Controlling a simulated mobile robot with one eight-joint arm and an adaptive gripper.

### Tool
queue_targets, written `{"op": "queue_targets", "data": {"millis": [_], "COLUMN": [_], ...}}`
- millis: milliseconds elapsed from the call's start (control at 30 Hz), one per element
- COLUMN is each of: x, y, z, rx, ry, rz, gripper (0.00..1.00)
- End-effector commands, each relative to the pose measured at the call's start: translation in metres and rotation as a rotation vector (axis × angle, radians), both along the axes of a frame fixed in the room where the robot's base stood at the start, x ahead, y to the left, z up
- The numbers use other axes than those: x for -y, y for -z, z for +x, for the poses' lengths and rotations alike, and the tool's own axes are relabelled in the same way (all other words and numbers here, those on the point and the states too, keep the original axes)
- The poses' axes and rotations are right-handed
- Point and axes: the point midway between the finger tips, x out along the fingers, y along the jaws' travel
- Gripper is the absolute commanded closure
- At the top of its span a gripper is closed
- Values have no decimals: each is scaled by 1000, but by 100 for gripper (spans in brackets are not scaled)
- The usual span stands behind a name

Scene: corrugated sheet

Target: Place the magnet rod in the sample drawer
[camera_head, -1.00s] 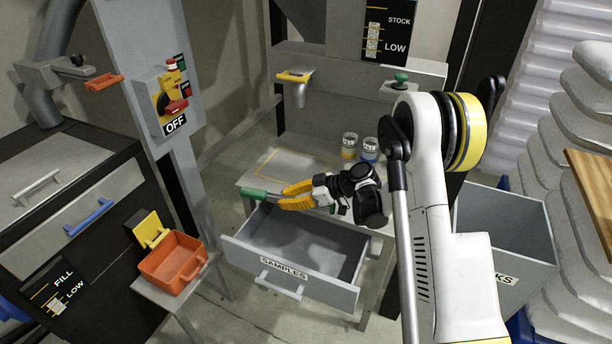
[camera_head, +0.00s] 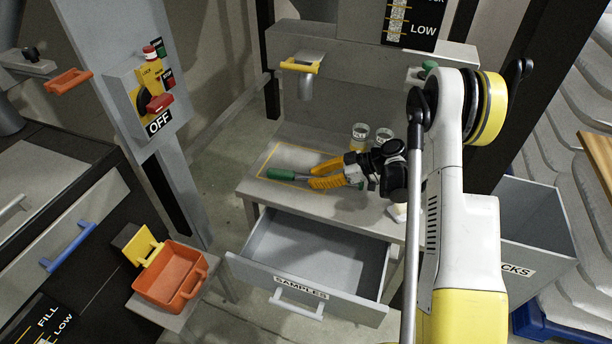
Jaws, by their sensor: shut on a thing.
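The magnet rod (camera_head: 287,175) has a green handle and a short grey shaft. My gripper (camera_head: 316,178), with yellow fingers, is shut on its shaft, with the handle pointing left. The rod appears over the yellow-outlined area of the grey table; I cannot tell whether it touches the top. The sample drawer (camera_head: 350,309), labelled SAMPLES, is pulled out below the tabletop, in front of and below my gripper. Its visible inside is empty.
Two small jars (camera_head: 360,135) stand on the table (camera_head: 262,190) behind my gripper. An orange box (camera_head: 170,275) with a yellow lid sits on a stand at left. A grey bin (camera_head: 530,225) is at right. A switch post (camera_head: 125,80) stands at left.

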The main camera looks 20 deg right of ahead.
Motion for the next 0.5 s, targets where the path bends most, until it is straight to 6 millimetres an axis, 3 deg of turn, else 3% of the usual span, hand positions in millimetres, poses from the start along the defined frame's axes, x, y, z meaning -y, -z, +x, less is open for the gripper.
{"op": "queue_targets", "data": {"millis": [333,367,400,500], "x": [2,2,2,2], "y": [3,3,3,3], "z": [-1,-1,-1,-1], "rx": [1,0,0,0], "ry": [1,1,1,1], "rz": [1,0,0,0], "gripper": [100,75,63,61]}}
